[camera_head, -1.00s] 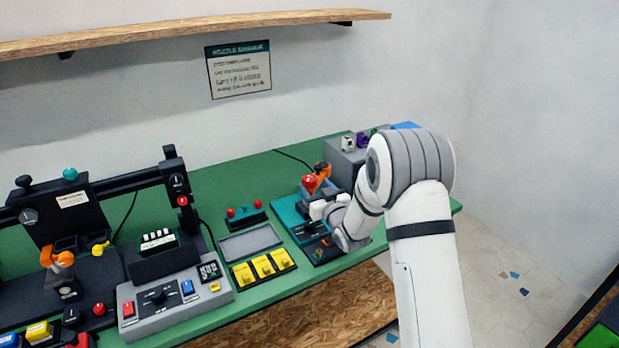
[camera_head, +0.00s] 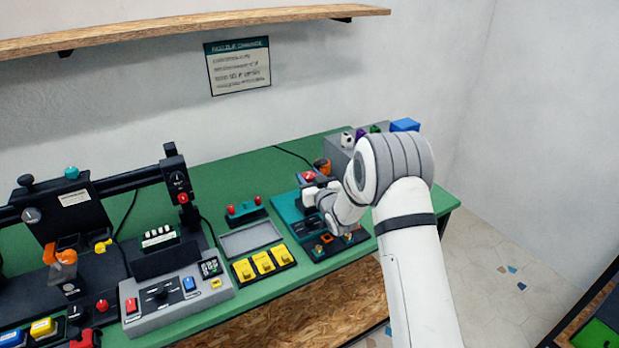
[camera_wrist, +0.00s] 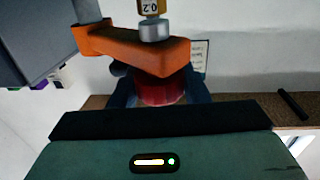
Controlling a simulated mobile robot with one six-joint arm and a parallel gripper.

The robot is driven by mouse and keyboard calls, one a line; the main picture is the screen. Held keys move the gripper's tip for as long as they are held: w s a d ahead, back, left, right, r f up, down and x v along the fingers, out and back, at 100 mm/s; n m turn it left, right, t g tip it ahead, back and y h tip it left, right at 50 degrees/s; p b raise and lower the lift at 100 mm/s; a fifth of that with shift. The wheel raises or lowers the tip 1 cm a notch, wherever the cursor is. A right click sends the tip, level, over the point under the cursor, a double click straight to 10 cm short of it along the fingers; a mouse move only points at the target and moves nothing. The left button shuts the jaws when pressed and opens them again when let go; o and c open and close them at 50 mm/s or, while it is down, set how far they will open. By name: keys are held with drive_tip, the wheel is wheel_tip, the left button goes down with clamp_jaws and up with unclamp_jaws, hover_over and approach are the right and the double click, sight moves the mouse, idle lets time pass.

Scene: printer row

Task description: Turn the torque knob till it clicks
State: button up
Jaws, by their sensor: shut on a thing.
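A teal station (camera_head: 289,211) stands at the right end of the green bench. In the head view my gripper (camera_head: 308,193) reaches low over it from the right, with its fingertips small and partly hidden. A red round part (camera_head: 308,176), which looks like the torque knob, shows just behind my gripper. In the wrist view the red part (camera_wrist: 160,90) sits between dark blue sides, under an orange arm (camera_wrist: 135,47). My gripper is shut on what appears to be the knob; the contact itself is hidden. A lit indicator (camera_wrist: 153,162) shows on a teal face in front.
Yellow switches (camera_head: 263,263), a grey tray (camera_head: 250,239) and a grey control box (camera_head: 177,292) lie left of the station. A grey box (camera_head: 338,155) with small items stands behind my arm. A brass piece marked 0.2 (camera_wrist: 152,8) is above the orange arm.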

drive_tip(key=c, duration=0.3)
drive_tip(key=shift+c, duration=0.2)
drive_tip(key=shift+f+h+b, duration=0.15)
drive_tip(key=shift+h+b, duration=0.15)
drive_tip(key=shift+b, duration=0.45)
